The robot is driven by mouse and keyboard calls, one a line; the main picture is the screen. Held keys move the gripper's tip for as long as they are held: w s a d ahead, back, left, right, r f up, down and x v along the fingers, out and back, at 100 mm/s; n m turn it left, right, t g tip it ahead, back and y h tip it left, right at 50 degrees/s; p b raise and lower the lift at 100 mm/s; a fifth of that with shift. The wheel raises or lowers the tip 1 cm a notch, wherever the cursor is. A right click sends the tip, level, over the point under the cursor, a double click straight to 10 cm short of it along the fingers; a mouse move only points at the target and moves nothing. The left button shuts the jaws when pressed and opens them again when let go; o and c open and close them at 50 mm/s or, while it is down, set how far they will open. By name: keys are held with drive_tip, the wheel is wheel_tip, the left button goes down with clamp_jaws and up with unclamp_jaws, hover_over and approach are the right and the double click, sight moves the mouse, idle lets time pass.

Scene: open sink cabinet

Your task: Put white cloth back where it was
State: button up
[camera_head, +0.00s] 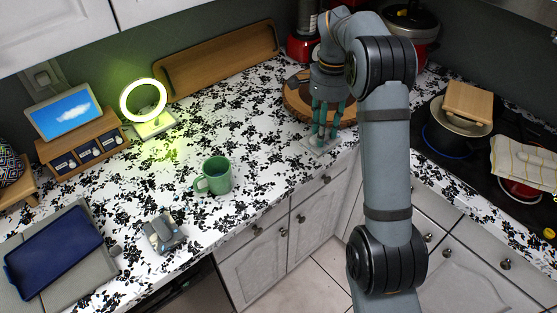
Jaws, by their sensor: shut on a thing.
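My gripper (321,132) points down at the counter's front edge, near the inner corner. Its greenish fingers are close together on a pale, flat, roughly square piece, the white cloth (316,146). The cloth lies at or just above the patterned counter; I cannot tell whether it touches. Another whitish cloth with a yellowish check pattern (525,163) is draped over a red pot (520,189) on the stove at the right.
A round wooden board (296,98) lies just behind my gripper. A green mug (215,176) stands to the left, with a grey object (162,234) nearer the front edge. A blue tray (52,252) lies far left. The counter between mug and gripper is clear.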

drive_tip(key=shift+a+t, duration=0.3)
drive_tip(key=w+a+f+p, duration=0.1)
drive_tip(key=a+f, duration=0.1)
drive_tip(key=a, duration=0.1)
drive_tip(key=w+a+f+p, duration=0.1)
drive_tip(key=a+f+p, duration=0.1)
drive_tip(key=a, duration=0.2)
drive_tip(key=w+a+f+p, duration=0.1)
drive_tip(key=a+f, duration=0.1)
drive_tip(key=a, duration=0.2)
drive_tip(key=shift+f, duration=0.35)
wheel_tip(320, 180, down, 4)
drive_tip(key=shift+r+p, duration=0.2)
drive_tip(key=shift+p, duration=0.9)
drive_tip(key=shift+f, duration=0.35)
drive_tip(key=shift+f, duration=0.15)
drive_tip(key=o, duration=1)
